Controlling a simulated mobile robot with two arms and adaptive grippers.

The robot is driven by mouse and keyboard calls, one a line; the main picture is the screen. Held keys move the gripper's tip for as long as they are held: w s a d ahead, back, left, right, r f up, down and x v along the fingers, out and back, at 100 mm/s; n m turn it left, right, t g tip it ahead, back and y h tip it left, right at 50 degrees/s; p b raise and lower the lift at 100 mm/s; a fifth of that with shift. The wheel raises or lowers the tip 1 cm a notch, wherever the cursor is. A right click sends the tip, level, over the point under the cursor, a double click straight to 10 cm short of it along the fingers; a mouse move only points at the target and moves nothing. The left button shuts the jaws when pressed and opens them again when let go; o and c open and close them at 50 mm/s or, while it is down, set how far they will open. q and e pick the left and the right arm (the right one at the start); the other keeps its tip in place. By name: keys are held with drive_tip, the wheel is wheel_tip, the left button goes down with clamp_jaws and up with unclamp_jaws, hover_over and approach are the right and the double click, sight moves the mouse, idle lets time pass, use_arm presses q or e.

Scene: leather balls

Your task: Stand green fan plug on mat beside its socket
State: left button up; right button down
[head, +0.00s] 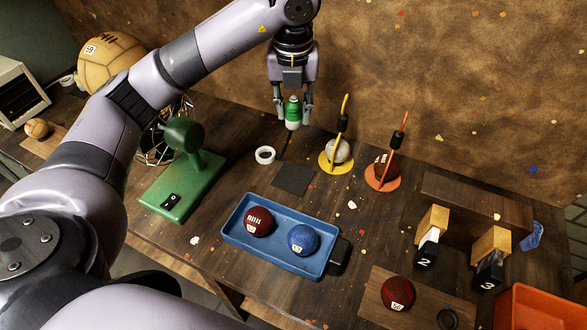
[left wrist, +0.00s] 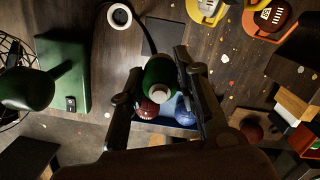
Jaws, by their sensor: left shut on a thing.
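My left gripper (head: 293,118) is shut on the green fan plug (head: 293,112), which has a pale band and hangs upright above the table. In the left wrist view the plug (left wrist: 158,74) sits between the two fingers. A dark square mat (head: 293,179) lies bare on the table below, apart from the plug; it also shows in the left wrist view (left wrist: 165,36). The white round socket (head: 265,155) is just left of the mat's far side. The green fan base (head: 182,192) stands further left. My right gripper is not in view.
A blue tray (head: 236,237) with a maroon and a blue ball is in front of the mat. Yellow (head: 334,163) and orange (head: 382,178) stands with balls and upright rods are to the right.

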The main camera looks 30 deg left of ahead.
use_arm(q)
wheel_tip(320, 180, down, 17)
drive_tip(key=p, duration=0.3)
drive_tip(key=shift+f, duration=0.4)
drive_tip(key=shift+f, duration=0.2)
drive_tip(key=o, duration=1.1)
drive_tip(key=shift+c, duration=0.2)
